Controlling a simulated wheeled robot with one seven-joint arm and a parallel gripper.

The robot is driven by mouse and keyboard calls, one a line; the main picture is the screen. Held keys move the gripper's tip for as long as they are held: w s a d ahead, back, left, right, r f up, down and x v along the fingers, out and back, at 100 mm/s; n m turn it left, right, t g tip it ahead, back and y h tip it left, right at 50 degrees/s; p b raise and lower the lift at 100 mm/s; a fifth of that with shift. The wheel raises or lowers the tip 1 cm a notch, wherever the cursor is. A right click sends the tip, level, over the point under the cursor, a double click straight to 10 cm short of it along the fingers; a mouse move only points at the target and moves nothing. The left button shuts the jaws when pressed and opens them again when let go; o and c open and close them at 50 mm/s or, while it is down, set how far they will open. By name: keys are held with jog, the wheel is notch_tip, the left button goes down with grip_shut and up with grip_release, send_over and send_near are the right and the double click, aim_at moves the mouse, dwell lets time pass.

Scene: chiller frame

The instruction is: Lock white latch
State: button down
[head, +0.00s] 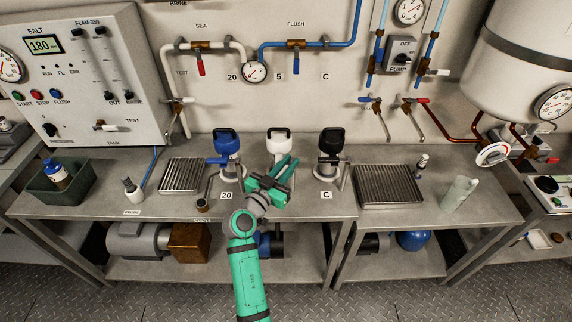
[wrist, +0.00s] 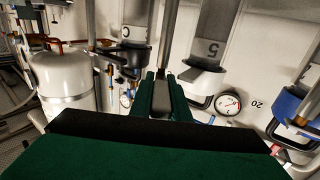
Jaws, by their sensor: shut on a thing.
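The white-topped unit (head: 279,136) stands on the bench in the head view, between a blue-topped and a black-topped unit. In the wrist view its grey body, marked 5 (wrist: 212,45), is right of centre. My gripper (head: 286,164) reaches over the bench front to the white unit and hides its lower part in the head view. In the wrist view, my gripper (wrist: 164,78) is shut on a slim grey metal bar, which I take for the white latch (wrist: 170,38). The bar runs out beyond the fingertips, beside the unit marked 5. Whether the latch is seated is hidden.
The blue-topped unit (head: 227,143) and black-topped unit (head: 331,142) stand close on either side. Ridged metal trays (head: 182,176) (head: 388,186) lie farther left and right. A gauge and pipes are on the wall behind.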

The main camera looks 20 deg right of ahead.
jog(key=c, duration=1.7)
grip_release()
jog(key=v, duration=1)
jog(key=shift+s+a, duration=0.25)
jog(key=shift+s, duration=0.05)
jog(key=shift+c, duration=0.5)
